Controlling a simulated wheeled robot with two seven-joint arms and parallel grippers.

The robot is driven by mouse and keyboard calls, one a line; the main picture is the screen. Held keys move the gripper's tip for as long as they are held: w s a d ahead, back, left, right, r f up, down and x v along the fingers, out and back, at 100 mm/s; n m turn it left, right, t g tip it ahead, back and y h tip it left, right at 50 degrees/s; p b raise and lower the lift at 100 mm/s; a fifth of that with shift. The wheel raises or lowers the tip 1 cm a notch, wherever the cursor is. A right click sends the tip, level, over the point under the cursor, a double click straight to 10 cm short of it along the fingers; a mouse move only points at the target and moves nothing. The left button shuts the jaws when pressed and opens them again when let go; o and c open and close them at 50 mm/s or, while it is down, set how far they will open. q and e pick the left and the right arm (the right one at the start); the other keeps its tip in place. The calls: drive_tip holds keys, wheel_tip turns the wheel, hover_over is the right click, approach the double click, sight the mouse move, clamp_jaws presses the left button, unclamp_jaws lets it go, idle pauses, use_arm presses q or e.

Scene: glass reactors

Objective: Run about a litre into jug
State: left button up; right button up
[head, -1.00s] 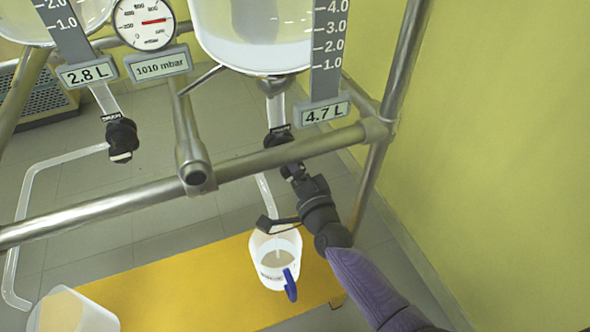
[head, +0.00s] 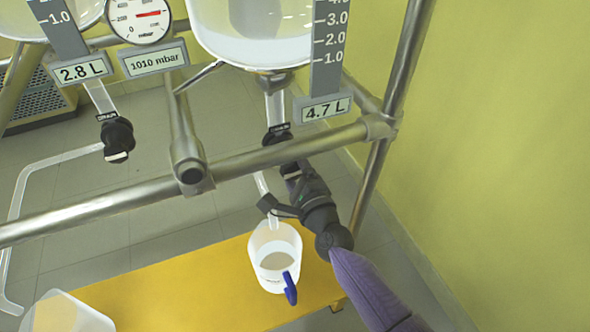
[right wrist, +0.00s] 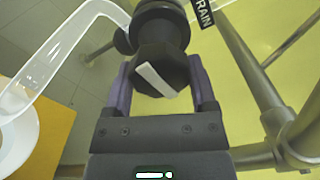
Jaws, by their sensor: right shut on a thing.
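The white jug (head: 262,262) with a blue handle (head: 290,289) stands on the yellow bench below the right reactor's outlet tube (head: 262,185). Pale liquid (head: 276,260) shows inside it. The right glass reactor (head: 250,35) holds pale liquid, and its display (head: 324,108) reads 4.7 L. My right gripper (head: 290,172) is at this reactor's drain valve. In the right wrist view its fingers (right wrist: 160,88) are shut on the black valve knob (right wrist: 152,60), whose white bar sits tilted. I see no clear stream at the tube end now. My left gripper is not in view.
Another white vessel (head: 68,314) stands at the yellow bench's (head: 185,285) left end. A pressure display (head: 157,62) reads 1010 mbar.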

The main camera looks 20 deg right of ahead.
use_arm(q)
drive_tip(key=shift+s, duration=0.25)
use_arm(e)
drive_tip(key=o, duration=0.8)
drive_tip(key=shift+o, duration=1.8)
drive_tip(key=shift+s, duration=0.4)
use_arm(q)
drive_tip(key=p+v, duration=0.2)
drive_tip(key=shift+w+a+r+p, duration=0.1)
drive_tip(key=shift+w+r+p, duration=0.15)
drive_tip(key=shift+p, duration=0.1)
use_arm(e)
drive_tip(key=s, duration=0.9)
drive_tip(key=shift+d, duration=0.2)
